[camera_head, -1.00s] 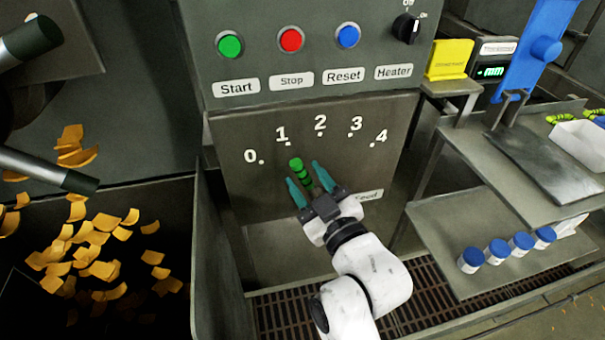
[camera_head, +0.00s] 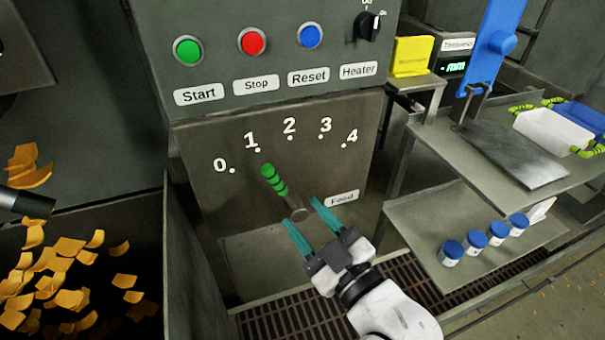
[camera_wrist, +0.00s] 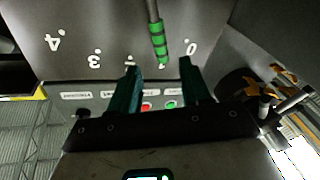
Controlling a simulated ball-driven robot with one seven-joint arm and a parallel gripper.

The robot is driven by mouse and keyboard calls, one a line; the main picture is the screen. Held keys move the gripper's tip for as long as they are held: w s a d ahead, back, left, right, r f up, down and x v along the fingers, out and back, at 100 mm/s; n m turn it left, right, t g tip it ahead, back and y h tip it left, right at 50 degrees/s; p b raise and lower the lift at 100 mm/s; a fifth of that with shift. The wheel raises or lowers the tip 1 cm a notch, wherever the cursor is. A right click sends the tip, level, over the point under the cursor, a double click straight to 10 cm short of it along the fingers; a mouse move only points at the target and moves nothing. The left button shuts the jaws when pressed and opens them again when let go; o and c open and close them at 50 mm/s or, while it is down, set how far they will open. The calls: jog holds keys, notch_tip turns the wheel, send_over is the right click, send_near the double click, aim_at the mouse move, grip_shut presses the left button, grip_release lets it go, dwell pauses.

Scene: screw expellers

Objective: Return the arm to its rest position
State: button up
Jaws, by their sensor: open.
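My gripper (camera_head: 308,226) is in the lower middle of the head view, with its two teal fingers spread apart and nothing between them. Its fingertips point at the front of the feed panel (camera_head: 215,200). The green-striped feed lever (camera_head: 273,180) points up and left, toward the 1 mark on the dial, and is clear of the fingers. In the wrist view the same lever (camera_wrist: 158,38) shows beyond the open fingers (camera_wrist: 160,80). My white arm (camera_head: 390,315) reaches in from the bottom right.
Start, Stop and Reset buttons and the Heater knob (camera_head: 368,26) are above the dial. On the right, a shelf (camera_head: 420,215) holds several blue-capped jars (camera_head: 475,241), below a table with a white tray (camera_head: 545,130). Orange pieces (camera_head: 70,285) lie at the left. Floor grating (camera_head: 275,318) lies below.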

jog(key=s+d+f+m+g+h+p, duration=0.1)
jog(key=s+d+f+m+g+h, duration=0.25)
jog(key=d+f, duration=0.45)
jog(key=s+d+f+m+g+h, duration=0.25)
jog(key=s+d+f+g, duration=0.2)
jog(key=f, duration=0.55)
jog(key=s+d+f+m+g+h, duration=0.2)
jog(key=s+d, duration=0.3)
jog(key=s, duration=0.4)
jog(key=s+d+f+m+g+h, duration=0.1)
jog(key=s+d+f+g, duration=0.3)
jog(key=s, duration=0.5)
jog(key=shift+s+d+f+m+g+h+p, duration=0.4)
jog(key=shift+d+m+g, duration=0.45)
jog(key=shift+d, duration=0.4)
jog(key=shift+w, duration=0.1)
